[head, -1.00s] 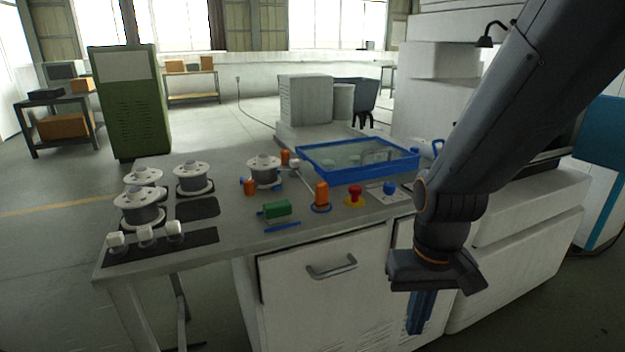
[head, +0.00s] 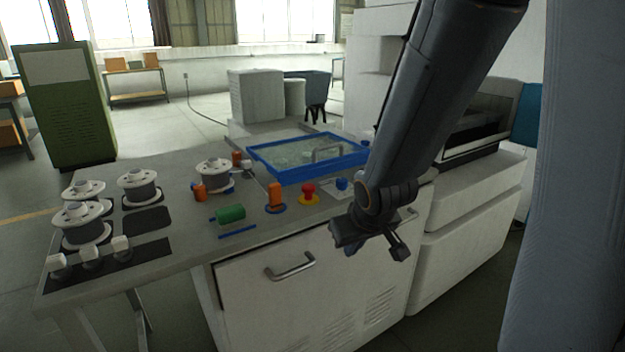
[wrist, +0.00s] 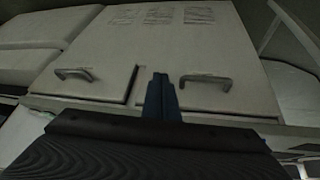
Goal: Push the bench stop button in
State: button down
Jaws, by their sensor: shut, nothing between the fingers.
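The stop button (head: 308,188) is a red mushroom head on a yellow base. It stands on the grey bench top (head: 180,245) near the front edge in the head view. My gripper (wrist: 161,92) shows in the wrist view as two dark blue fingers pressed together, with nothing between them. In the head view my wrist is in front of the bench's white cabinet front, to the right of the button and lower in the picture. The button does not show in the wrist view.
An orange cylinder (head: 275,195) stands left of the button and a blue knob (head: 342,184) right of it. A blue-rimmed tray (head: 262,168) lies behind. A green piece (head: 230,214) and several wire spools are further left. Drawer handles (head: 290,267) stick out from the front.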

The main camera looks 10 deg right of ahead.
jog(key=w+a+r+n+t+y+p, duration=0.2)
jog(key=w+r+t, duration=0.6)
jog(key=r, duration=0.5)
jog(key=w+n+y, duration=0.1)
jog(key=w+y, duration=0.1)
jog(key=shift+w+r+n+y, duration=0.2)
jog(key=shift+w+n+y, duration=0.1)
jog(key=shift+w, duration=0.1)
jog(key=p, duration=0.3)
send_over(308, 192)
notch_tip(308, 192, down, 3)
jog(key=shift+s+d+f, duration=0.2)
jog(key=shift+s+f, duration=0.05)
jog(key=shift+f, duration=0.25)
jog(key=shift+s+d+f, duration=0.15)
jog(key=shift+s+f, duration=0.1)
jog(key=shift+f, duration=0.2)
jog(key=shift+d+f, duration=0.1)
jog(key=shift+f, duration=0.75)
